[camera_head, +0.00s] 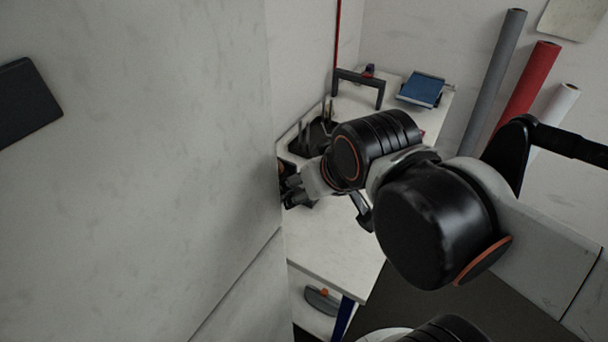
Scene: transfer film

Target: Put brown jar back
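My gripper (296,192) is at the left end of my arm, over the white table (335,240) and close to the edge of the large pale panel. Its fingertips are dark, small and partly cut off by the panel edge, so I cannot tell whether they are open or shut. I cannot make out a brown jar. A small brownish patch shows beside the gripper at the panel edge, but it is too small to identify.
A large pale panel (140,190) fills the left side and hides part of the table. A blue device (421,90), a dark bracket-shaped frame (360,80) and a black item (312,137) stand on the table. Grey (492,85) and red (528,85) rolls lean behind.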

